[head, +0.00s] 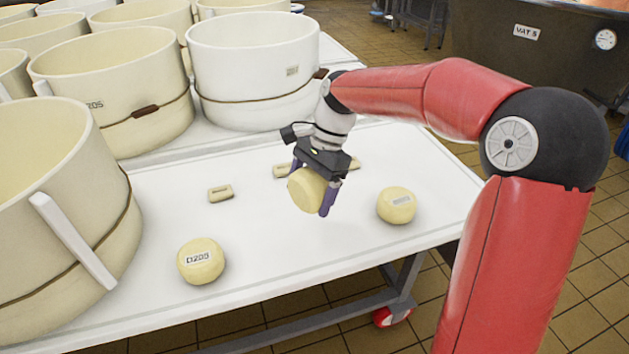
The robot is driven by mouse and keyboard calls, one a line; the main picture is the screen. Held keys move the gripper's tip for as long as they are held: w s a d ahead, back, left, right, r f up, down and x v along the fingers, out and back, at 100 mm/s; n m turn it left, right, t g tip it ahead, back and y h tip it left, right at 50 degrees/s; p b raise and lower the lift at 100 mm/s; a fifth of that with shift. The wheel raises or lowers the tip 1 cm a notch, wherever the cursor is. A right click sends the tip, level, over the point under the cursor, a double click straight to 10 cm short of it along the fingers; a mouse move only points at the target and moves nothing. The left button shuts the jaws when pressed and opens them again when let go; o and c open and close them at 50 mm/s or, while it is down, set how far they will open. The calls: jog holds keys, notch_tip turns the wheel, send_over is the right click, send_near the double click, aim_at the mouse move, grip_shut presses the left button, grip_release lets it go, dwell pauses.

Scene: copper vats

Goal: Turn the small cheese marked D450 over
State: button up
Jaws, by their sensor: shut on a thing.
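My gripper (316,189) is shut on a small pale yellow cheese (305,190) near the middle of the table. The cheese is tilted, with its flat face turned to the front left, and looks held above the white table top (265,235). No marking shows on its visible side, so I cannot read whether it is D450. A second small cheese (201,267) lies at the front left with a label that looks like D205. A third small cheese (396,212) lies right of my gripper with a label too small to read.
Several large cream tubs (255,50) stand at the back and left, one (75,240) with a white upright strip. Small pale blocks (220,193) lie behind the cheeses. The front middle of the table is clear. A vat (560,50) stands behind right.

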notch_tip(320, 180, down, 6)
jog(key=shift+r+b, duration=0.1)
jog(key=shift+b, duration=1)
jog(key=shift+f+b, duration=0.7)
jog(key=shift+f, duration=0.1)
jog(key=shift+f+b, duration=0.35)
jog(key=shift+f, duration=0.3)
jog(key=o, duration=1.1)
jog(key=shift+o, duration=0.2)
jog(key=shift+d+r, duration=0.1)
jog(key=p+v, duration=0.1)
jog(key=v, duration=0.6)
jog(key=shift+r, duration=0.3)
